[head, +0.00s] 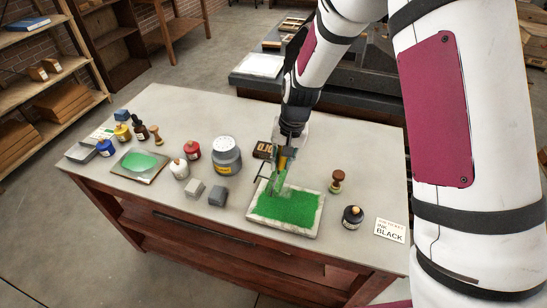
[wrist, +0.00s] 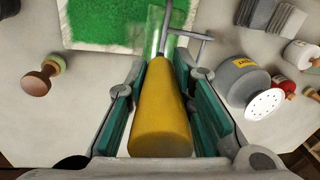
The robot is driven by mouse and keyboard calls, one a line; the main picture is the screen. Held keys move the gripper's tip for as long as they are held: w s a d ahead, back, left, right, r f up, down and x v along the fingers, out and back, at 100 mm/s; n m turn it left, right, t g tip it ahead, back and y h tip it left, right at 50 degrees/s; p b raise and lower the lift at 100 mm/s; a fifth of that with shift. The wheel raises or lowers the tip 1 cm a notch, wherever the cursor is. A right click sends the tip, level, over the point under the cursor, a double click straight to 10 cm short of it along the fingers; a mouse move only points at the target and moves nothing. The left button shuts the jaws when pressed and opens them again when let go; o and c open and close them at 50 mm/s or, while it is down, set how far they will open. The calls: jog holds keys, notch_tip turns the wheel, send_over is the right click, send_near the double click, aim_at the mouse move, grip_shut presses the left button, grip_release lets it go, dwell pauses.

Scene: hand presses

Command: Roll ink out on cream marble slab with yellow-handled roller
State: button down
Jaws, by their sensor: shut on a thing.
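The cream marble slab (head: 320,212) lies on the table, most of its top covered in green ink, with a pale rim showing. It also shows at the top of the wrist view (wrist: 66,27). My gripper (head: 285,162) is shut on the yellow handle (wrist: 160,112) of the roller, its teal-padded fingers on both sides. The roller's grey metal frame (wrist: 190,38) sticks out beyond the handle, toward the slab. Its greenish roller head is at the slab's left back part; I cannot tell whether it touches the ink.
A stamp with a wooden knob (head: 337,181), a black bottle (head: 352,217) and a label card (head: 390,230) stand right of the slab. Left are grey blocks (head: 217,196), a grey canister (head: 226,155), bottles and another green-inked plate (head: 139,164). A dark press stands behind.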

jog(key=s+d+f+p, duration=0.2)
jog(key=s+d, duration=0.3)
jog(key=d, duration=0.7)
jog(key=shift+d+f, duration=0.15)
jog(key=shift+f, duration=0.2)
jog(key=shift+f, duration=0.4)
dwell(1.2)
jog(key=shift+w+a+f+b, duration=0.15)
jog(key=shift+w+a, duration=0.2)
jog(key=shift+a, duration=0.5)
jog(key=shift+w+a+r+b, duration=0.15)
jog(key=shift+w+a, duration=0.15)
jog(key=shift+a, duration=0.55)
jog(key=shift+a+f, duration=0.1)
jog(key=w+a+b, duration=0.1)
jog(key=w+a, duration=0.1)
jog(key=a, duration=0.4)
jog(key=shift+w+a+r+b, duration=0.2)
jog(key=shift+w+b, duration=0.1)
jog(key=shift+w, duration=0.1)
